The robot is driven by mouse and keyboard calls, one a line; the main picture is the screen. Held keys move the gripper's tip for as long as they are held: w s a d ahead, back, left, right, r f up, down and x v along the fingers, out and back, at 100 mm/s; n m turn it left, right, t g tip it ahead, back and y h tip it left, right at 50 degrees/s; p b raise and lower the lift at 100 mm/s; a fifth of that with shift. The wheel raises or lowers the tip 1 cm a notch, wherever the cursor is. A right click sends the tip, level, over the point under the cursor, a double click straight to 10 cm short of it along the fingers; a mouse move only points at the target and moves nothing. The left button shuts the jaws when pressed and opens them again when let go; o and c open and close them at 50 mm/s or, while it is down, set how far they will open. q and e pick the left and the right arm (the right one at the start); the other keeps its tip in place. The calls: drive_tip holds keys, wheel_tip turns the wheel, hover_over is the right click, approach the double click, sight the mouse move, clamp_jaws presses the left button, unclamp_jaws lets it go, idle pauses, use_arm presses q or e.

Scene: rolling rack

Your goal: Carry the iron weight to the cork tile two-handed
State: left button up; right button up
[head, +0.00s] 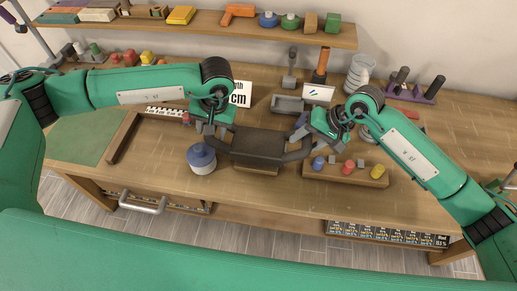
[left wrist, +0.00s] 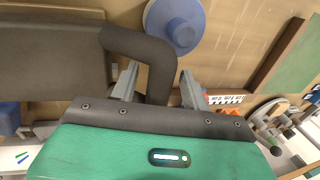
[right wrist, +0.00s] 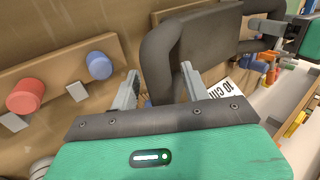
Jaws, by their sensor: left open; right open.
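The iron weight (head: 258,146) is a dark grey block with a loop handle at each end, in the middle of the bench. A tan wooden-looking block (head: 256,171) shows under its front edge; I cannot tell whether it is the cork tile. My left gripper (left wrist: 158,72) is open, with the weight's left handle (left wrist: 157,55) between its fingers. My right gripper (right wrist: 160,72) is open, with the right handle (right wrist: 155,58) between its fingers. Neither gripper visibly clamps its handle. No tile is plainly recognisable as cork.
A blue-topped white pot (head: 201,160) stands left of the weight. A wooden holder (head: 330,172) with coloured knobs stands close on the right. A green mat (head: 80,138) and wooden strip (head: 122,138) lie at left. A grey tray (head: 287,105) and loaded shelf (head: 210,25) are behind.

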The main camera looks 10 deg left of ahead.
use_arm(q)
drive_tip(key=v, duration=1.2)
use_arm(e)
drive_tip(key=v, duration=1.2)
use_arm(q)
drive_tip(key=shift+s, duration=0.1)
